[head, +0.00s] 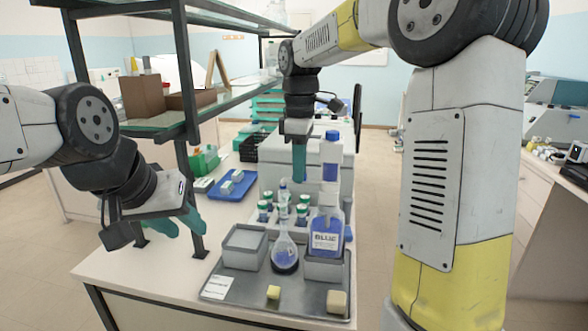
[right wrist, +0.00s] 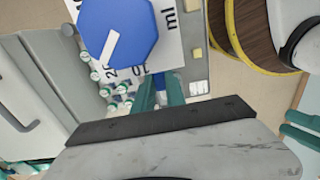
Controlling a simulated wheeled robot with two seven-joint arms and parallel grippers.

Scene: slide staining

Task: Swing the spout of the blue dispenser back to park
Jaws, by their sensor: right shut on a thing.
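The blue dispenser (head: 327,236) is a bottle of blue liquid labelled BLUE, standing upright at the right of the grey tray, with a tall body and blue knob (head: 332,135) above. In the right wrist view the octagonal blue knob (right wrist: 120,32) has a white mark. My right gripper (head: 300,176) points down just left of the dispenser's upper body. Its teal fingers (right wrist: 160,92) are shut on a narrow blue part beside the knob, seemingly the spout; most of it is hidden. My left gripper (head: 180,224) is open and empty, left of the tray.
A round flask (head: 285,258) with dark blue liquid stands left of the dispenser. The metal tray (head: 250,286) also holds grey boxes, a yellow block (head: 273,292) and a cream block (head: 337,301). Several green-capped bottles (head: 303,213) stand behind. A shelf post (head: 187,180) rises near my left gripper.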

